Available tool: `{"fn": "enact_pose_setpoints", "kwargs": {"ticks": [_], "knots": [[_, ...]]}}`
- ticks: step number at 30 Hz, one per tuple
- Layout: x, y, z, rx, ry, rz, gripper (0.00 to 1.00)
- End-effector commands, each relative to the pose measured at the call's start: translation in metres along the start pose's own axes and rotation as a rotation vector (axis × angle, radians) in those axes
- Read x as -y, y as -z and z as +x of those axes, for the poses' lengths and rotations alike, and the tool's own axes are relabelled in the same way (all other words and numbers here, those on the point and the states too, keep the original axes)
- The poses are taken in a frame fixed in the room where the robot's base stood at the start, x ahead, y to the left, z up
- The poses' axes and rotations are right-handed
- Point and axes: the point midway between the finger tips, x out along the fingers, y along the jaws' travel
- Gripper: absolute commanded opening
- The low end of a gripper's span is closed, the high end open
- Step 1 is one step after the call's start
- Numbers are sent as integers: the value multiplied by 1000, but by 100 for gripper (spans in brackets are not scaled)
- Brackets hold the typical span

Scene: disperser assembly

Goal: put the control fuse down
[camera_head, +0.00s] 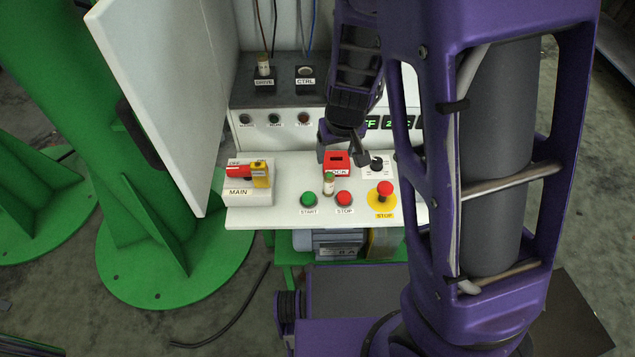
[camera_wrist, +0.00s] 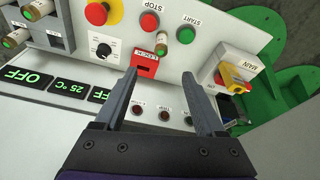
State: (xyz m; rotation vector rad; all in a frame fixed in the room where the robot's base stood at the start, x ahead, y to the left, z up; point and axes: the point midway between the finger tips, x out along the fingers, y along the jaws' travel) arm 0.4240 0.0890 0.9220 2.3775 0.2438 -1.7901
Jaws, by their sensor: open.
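The control fuse (camera_head: 328,187) is a small pale cylinder with a green end. It is on the white panel between the START and STOP buttons and the red LOCK piece (camera_head: 337,160). The wrist view also shows the fuse (camera_wrist: 161,39); I cannot tell surely whether it stands or lies. My gripper (camera_head: 343,157) is open and empty over the panel, near the LOCK piece. In the wrist view my gripper's two fingers (camera_wrist: 159,77) are wide apart, and the fuse is beyond their tips, apart from both. The CTRL holder (camera_head: 305,72) looks empty.
A fuse stands in the DRIVE holder (camera_head: 264,67). The red and yellow MAIN switch (camera_head: 248,172) is at the left and the emergency stop (camera_head: 384,190) at the right. An open white cabinet door (camera_head: 165,90) bounds the left side. More green-ended cylinders (camera_wrist: 15,38) show in the wrist view.

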Motion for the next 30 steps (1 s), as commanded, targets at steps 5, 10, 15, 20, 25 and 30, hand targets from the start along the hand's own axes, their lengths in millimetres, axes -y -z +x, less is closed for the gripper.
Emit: {"fn": "enact_pose_setpoints", "kwargs": {"ticks": [5, 10, 15, 20, 25, 30], "knots": [[2, -1, 4, 8, 19, 34, 72], [2, -4, 40, 12, 17, 35, 72], [2, -4, 77, 11, 17, 34, 72], [3, -3, 104, 9, 18, 33, 72], [3, -1, 117, 7, 18, 31, 72], [2, -1, 133, 8, 18, 32, 72]]}}
